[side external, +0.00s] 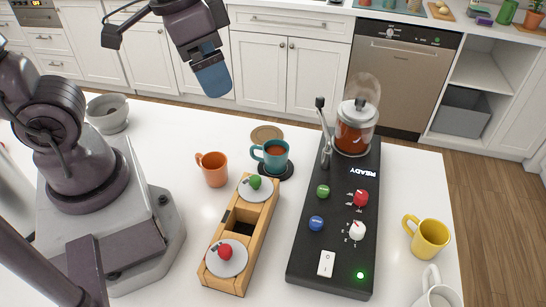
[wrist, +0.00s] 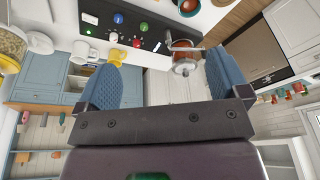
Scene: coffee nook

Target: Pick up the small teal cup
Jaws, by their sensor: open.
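The small teal cup (side external: 272,155) holds a brown liquid and stands upright on a dark coaster (side external: 286,173), between the orange cup and the black machine. Its handle points left.
An orange cup (side external: 214,170) stands left of the teal cup. A wooden box (side external: 243,225) with two knobbed lids is in front. The black machine (side external: 330,225) with lever and glass jar (side external: 354,135) is to the right. A yellow mug (side external: 428,238) stands farther right.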

